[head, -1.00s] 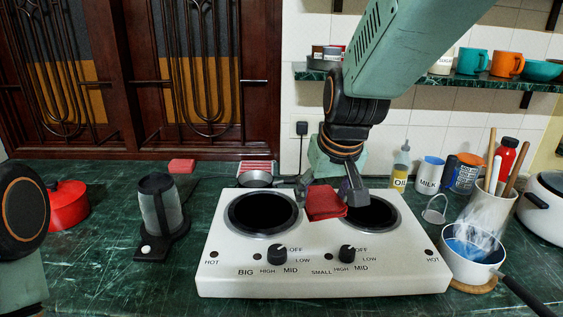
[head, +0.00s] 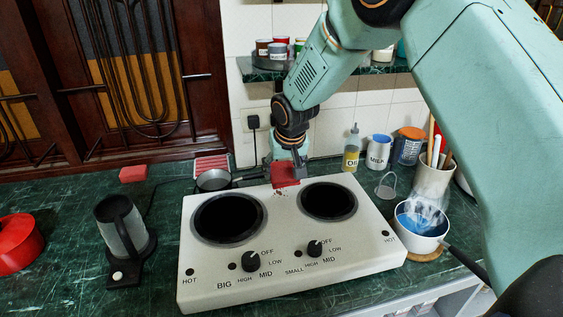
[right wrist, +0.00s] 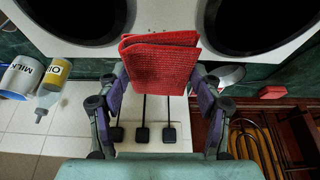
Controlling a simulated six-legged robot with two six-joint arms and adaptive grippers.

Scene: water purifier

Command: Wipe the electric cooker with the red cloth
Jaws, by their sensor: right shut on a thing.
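The white electric cooker (head: 270,222) stands on the counter, with two round black burners and two knobs. The folded red cloth (head: 285,174) is at the cooker's back edge, between the burners. Small reddish specks show on the cooker just below the cloth. My right gripper (head: 288,163) is shut on the cloth. In the right wrist view the cloth (right wrist: 160,65) is pinched between both fingers of the right gripper (right wrist: 162,85), over the white cooker top (right wrist: 165,14). I cannot tell whether the cloth touches the surface. My left gripper is not in view.
A grey pitcher (head: 122,232) and red pot (head: 18,243) stand left. A small pan (head: 214,180) sits behind the cooker. An oil bottle (head: 351,152), milk jar (head: 378,152), utensil holder (head: 432,185) and steaming saucepan (head: 420,222) stand right. A shelf hangs above.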

